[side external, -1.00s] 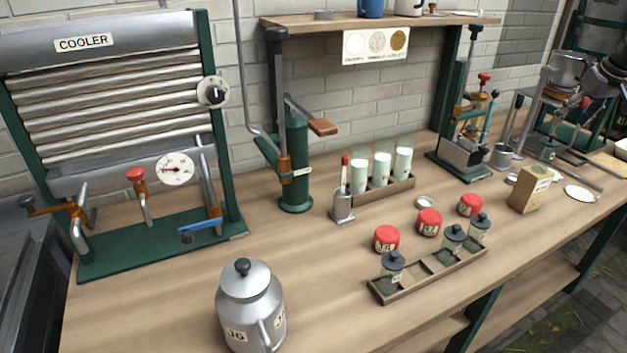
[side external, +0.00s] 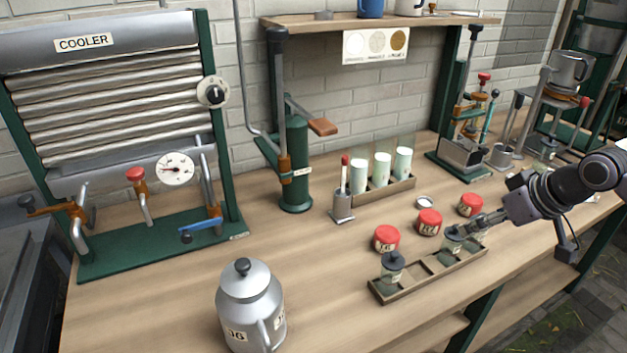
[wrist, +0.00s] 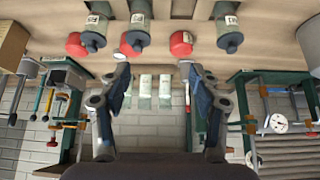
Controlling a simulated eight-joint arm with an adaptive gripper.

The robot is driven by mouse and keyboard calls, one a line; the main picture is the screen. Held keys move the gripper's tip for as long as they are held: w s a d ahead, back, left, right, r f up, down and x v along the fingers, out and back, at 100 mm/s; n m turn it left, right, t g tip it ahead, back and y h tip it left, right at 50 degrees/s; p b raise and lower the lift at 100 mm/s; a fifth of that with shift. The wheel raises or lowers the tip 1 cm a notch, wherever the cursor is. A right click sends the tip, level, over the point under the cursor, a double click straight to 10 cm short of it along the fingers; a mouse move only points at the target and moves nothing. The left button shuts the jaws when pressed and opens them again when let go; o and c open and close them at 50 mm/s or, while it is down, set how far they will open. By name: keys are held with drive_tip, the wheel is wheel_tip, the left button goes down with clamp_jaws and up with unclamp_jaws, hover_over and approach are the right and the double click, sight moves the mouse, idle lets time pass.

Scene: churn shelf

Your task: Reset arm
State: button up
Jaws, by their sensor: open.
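My gripper (side external: 482,222) reaches in from the right, over the far end of the wooden tray (side external: 413,292). In the wrist view its two fingers (wrist: 156,74) are spread apart with nothing between them. The tray holds small dark-capped glass jars: one at the near end (side external: 392,268), one near the middle (side external: 453,242), and one at the far end, mostly hidden by my gripper. The wrist view shows the jars upside down, one (wrist: 228,30) apart from the other two.
Red round tubs (side external: 386,238) stand behind the tray. Three pale green glasses (side external: 381,170) stand in a rack further back. A metal can (side external: 250,305) stands at the front, and the cooler (side external: 110,100) at left. Bare tabletop lies between can and tray.

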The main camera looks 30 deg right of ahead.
drive_tip(key=shift+s+a+f, duration=0.9)
drive_tip(key=shift+f, duration=0.15)
idle(0.6)
